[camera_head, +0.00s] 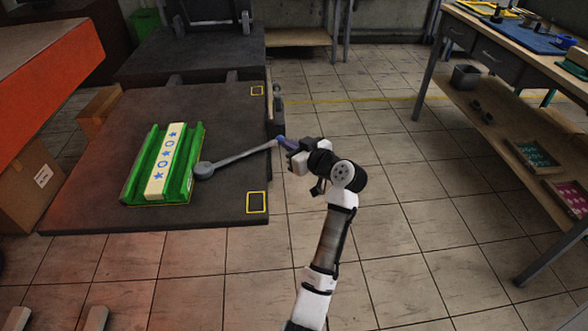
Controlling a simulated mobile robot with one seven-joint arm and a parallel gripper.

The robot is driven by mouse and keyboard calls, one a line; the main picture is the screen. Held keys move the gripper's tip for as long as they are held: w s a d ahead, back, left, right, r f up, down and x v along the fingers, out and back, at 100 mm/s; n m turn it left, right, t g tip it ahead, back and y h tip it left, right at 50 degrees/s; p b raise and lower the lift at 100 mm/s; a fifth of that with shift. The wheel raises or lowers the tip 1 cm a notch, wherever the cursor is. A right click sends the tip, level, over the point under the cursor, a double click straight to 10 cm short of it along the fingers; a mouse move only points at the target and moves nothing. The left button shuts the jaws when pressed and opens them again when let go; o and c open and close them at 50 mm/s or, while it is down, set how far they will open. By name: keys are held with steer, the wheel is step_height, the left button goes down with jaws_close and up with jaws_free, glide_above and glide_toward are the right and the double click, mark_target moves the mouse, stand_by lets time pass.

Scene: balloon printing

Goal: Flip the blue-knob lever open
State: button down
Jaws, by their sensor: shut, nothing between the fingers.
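The lever (240,156) is a grey bar on the dark platform. Its round pivot (204,170) sits at the right edge of the green fixture. The bar points right and slightly up in the picture, to a blue knob (280,140) at the platform's right edge. My gripper (287,146) is shut, with its tip at the knob end of the lever. It partly hides the knob, and I cannot tell whether they touch.
A green channel fixture (188,178) holds a cream block (165,160) with blue stars on the dark platform (90,215). A workbench (500,50) with shelves stands at the right. A cardboard box (30,190) is at the left. Tiled floor between is clear.

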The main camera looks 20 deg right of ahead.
steer(key=shift+w+a+n+g+y+b, duration=0.35)
steer(key=shift+w+n+y+b, duration=0.25)
steer(key=shift+w+b, duration=0.6)
steer(key=shift+w+a+n+g+y+b, duration=0.35)
steer(key=shift+w+n+y+b, duration=0.3)
steer(key=shift+w, duration=0.95)
steer(key=shift+w+a+n+g+y+b, duration=0.25)
steer(key=shift+w+n+g+y+b, duration=0.35)
steer(key=shift+w+b, duration=0.65)
steer(key=shift+w, duration=0.2)
